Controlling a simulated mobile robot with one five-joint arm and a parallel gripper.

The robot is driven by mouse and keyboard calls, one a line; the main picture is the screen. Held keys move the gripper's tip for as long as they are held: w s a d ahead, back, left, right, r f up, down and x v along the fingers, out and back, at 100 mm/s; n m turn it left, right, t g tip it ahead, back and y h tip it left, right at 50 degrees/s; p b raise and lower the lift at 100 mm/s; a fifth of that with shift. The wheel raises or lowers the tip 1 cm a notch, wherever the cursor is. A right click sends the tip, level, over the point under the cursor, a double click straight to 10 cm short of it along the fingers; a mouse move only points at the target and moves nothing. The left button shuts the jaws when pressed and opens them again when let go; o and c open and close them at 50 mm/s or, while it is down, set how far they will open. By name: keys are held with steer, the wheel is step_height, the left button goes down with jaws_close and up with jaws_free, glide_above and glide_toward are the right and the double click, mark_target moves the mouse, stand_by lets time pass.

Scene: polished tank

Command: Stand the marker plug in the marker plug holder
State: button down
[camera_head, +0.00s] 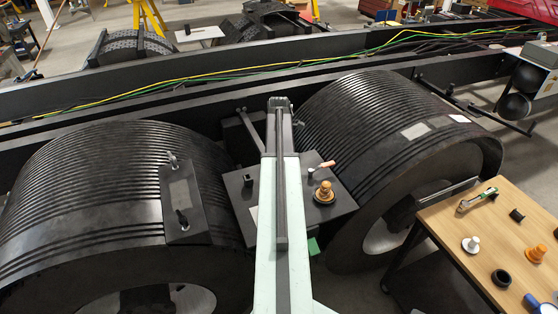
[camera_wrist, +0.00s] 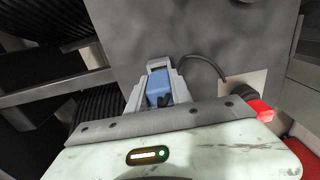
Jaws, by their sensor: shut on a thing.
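My gripper (camera_wrist: 158,68) shows in the wrist view, with its grey jaws shut on a blue piece (camera_wrist: 159,88). I cannot tell for sure that this piece is the marker plug, as its far end is hidden. In the head view my pale arm reaches up the middle and hides the gripper. An orange-brown stepped plug (camera_head: 325,191) stands upright on the dark plate (camera_head: 339,206) right of my arm. A small black upright piece (camera_head: 248,180) stands on the plate left of my arm. I cannot tell which piece is the marker plug holder.
Two big ribbed black drums (camera_head: 105,190) (camera_head: 375,125) flank the plate. A wooden-handled tool (camera_head: 322,166) lies near its back edge. The wooden table (camera_head: 440,225) at right holds a white plug (camera_head: 471,244), an orange plug (camera_head: 536,253) and a black ring (camera_head: 502,278).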

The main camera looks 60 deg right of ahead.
steer(key=shift+f+b, duration=1.35)
stand_by(0.6)
steer(key=c, duration=1.1)
jaws_free()
steer(key=shift+o, duration=0.2)
steer(key=shift+r, duration=0.1)
step_height(320, 180, up, 9)
steer(key=p, duration=0.9)
